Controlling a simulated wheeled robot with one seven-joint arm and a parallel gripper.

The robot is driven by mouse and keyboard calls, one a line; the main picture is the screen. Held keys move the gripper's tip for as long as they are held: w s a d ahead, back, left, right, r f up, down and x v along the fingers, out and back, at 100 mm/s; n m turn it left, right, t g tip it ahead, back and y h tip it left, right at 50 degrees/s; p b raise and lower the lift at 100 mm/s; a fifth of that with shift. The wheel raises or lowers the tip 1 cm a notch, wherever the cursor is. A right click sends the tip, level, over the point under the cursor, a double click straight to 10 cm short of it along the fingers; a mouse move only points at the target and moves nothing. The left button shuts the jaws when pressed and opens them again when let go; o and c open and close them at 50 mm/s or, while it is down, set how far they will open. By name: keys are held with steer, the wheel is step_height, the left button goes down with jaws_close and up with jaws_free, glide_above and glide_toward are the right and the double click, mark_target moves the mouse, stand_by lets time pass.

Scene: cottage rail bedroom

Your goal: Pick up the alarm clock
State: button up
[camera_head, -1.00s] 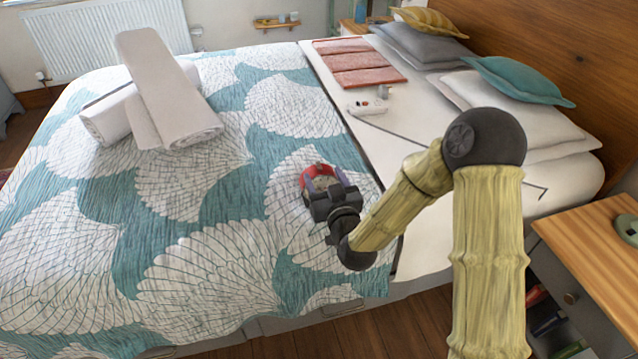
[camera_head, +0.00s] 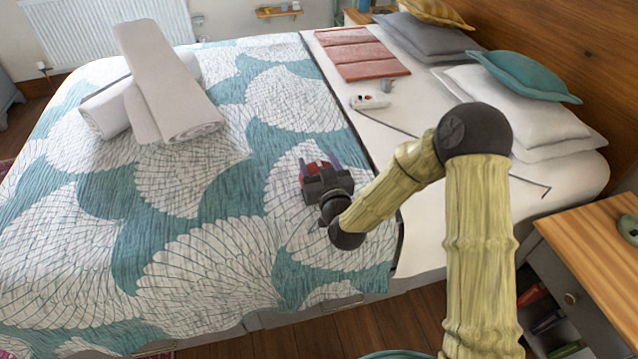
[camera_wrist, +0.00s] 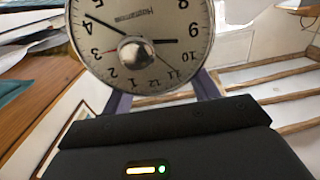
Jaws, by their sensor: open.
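The alarm clock (camera_head: 316,167) is red and stands on the patterned bedspread near its right edge; my gripper hides much of it in the head view. In the wrist view its white round dial (camera_wrist: 140,40) faces the camera, upside down and cut off by the top edge. My gripper (camera_head: 321,169) is open and right at the clock, with a finger at each side of it. In the wrist view the purple fingers run up behind the lower part of the dial. Whether they touch the clock I cannot tell.
Rolled towels (camera_head: 165,85) lie on the bed at the left. A white power strip (camera_head: 369,101) with a cable and a folded red cloth (camera_head: 358,52) lie on the white sheet. A wooden nightstand (camera_head: 590,245) stands at the right. The bedspread around the clock is clear.

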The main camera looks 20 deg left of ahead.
steer(key=shift+s, duration=0.1)
jaws_close()
steer(key=shift+d+f, duration=0.1)
